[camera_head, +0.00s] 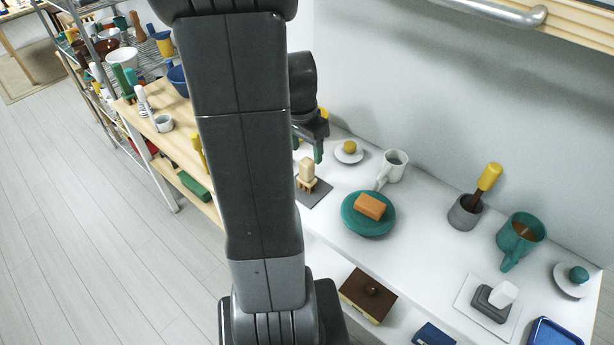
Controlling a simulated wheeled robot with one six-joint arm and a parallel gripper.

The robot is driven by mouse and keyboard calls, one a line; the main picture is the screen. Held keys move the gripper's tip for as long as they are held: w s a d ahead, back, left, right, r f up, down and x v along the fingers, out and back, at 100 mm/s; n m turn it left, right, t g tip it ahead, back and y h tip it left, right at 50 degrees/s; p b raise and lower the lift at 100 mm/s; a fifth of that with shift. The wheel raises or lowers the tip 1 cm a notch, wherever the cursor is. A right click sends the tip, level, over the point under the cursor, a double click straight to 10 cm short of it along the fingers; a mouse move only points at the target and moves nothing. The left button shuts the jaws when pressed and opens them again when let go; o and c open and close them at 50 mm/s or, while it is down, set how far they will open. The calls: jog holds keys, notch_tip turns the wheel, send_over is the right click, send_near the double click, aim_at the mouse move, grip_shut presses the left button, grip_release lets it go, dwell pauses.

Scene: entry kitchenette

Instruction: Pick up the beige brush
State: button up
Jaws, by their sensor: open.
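The beige brush (306,170) stands upright, handle up, on a dark grey mat (322,190) on the white counter (345,255). My gripper (308,149), with greenish fingertips, is above the brush and toward the wall. It is open, and I see nothing between its fingers. My arm hides part of the gripper and the counter to the left of the brush.
Near the brush are a white saucer with a yellow item (349,150), a white mug (393,165) and a teal plate (349,222) holding an orange block (370,206). A grey mortar (464,213) and teal mug (519,238) stand farther right.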

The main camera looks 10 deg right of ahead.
aim_at(307, 162)
jog(key=f, duration=0.2)
jog(key=shift+w+d+f, duration=0.15)
jog(key=shift+w+f, duration=0.15)
jog(key=shift+w, duration=0.1)
jog(key=shift+s+f, duration=0.15)
jog(key=shift+f, duration=0.25)
jog(key=shift+w+d+f+p, duration=0.15)
jog(key=shift+f+p, duration=0.15)
jog(key=shift+f, duration=1)
jog(key=shift+w+f+p, duration=0.1)
jog(key=shift+f+p, duration=0.2)
jog(key=shift+f, duration=1)
jog(key=c, duration=1.1)
